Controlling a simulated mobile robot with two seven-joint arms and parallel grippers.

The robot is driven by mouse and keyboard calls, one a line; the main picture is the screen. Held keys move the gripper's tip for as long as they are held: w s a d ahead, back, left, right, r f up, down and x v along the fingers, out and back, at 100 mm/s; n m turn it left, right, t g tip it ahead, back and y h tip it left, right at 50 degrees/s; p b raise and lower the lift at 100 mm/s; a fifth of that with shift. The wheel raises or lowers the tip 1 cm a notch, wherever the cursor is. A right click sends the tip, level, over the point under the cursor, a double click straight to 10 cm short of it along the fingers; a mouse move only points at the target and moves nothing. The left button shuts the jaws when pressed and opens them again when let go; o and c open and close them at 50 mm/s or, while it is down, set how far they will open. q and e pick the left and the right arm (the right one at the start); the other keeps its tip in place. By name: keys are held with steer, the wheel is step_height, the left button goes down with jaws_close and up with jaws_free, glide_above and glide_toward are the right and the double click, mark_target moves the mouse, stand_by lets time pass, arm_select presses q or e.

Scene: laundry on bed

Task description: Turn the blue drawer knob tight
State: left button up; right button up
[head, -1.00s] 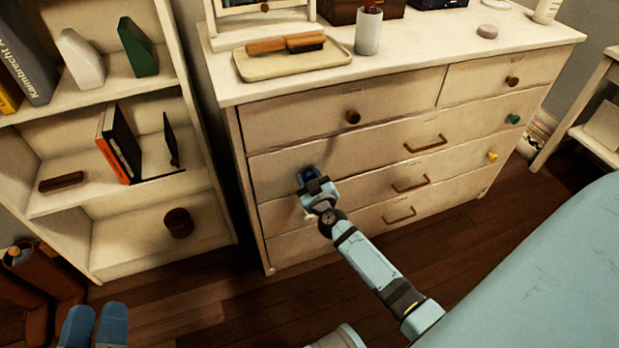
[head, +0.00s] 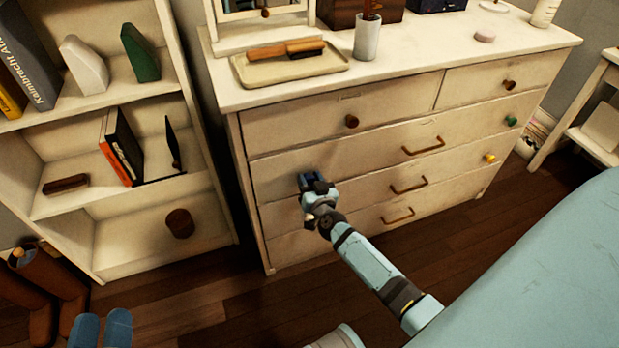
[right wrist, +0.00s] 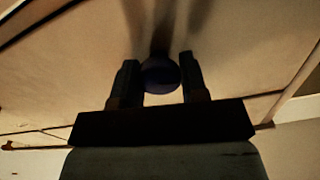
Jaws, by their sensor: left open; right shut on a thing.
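The blue drawer knob (right wrist: 160,76) shows in the right wrist view as a dark blue ball between the two fingers of my right gripper (right wrist: 159,64). The fingers are shut on it from both sides. In the head view my right gripper (head: 315,181) is at the left part of the white dresser's (head: 285,134) front, and it hides the knob. How tight the knob sits cannot be told.
The dresser also has brown, green (head: 511,121) and yellow (head: 489,158) knobs and brass handles (head: 408,186). A tray with a brush (head: 290,50) and a cup (head: 367,40) stand on top. A bookshelf (head: 95,196) is at left; a blue bed (head: 545,255) is at right.

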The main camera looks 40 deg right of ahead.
steer(key=shift+m, duration=0.6)
steer(key=m, duration=0.3)
steer(key=shift+m+p, duration=0.3)
steer(key=m, duration=0.4)
steer(key=shift+d+f, duration=0.1)
steer(key=shift+f, duration=0.05)
steer(key=m, duration=0.3)
steer(key=shift+b, duration=0.3)
steer(key=shift+m, duration=1.2)
arm_select(q)
steer(key=shift+d+r+t+b, duration=0.1)
steer(key=shift+r+t+b, duration=0.2)
steer(key=shift+r+b, duration=0.25)
arm_select(e)
steer(key=shift+m, duration=1.1)
arm_select(q)
steer(key=shift+r, duration=0.1)
steer(key=shift+h, duration=0.3)
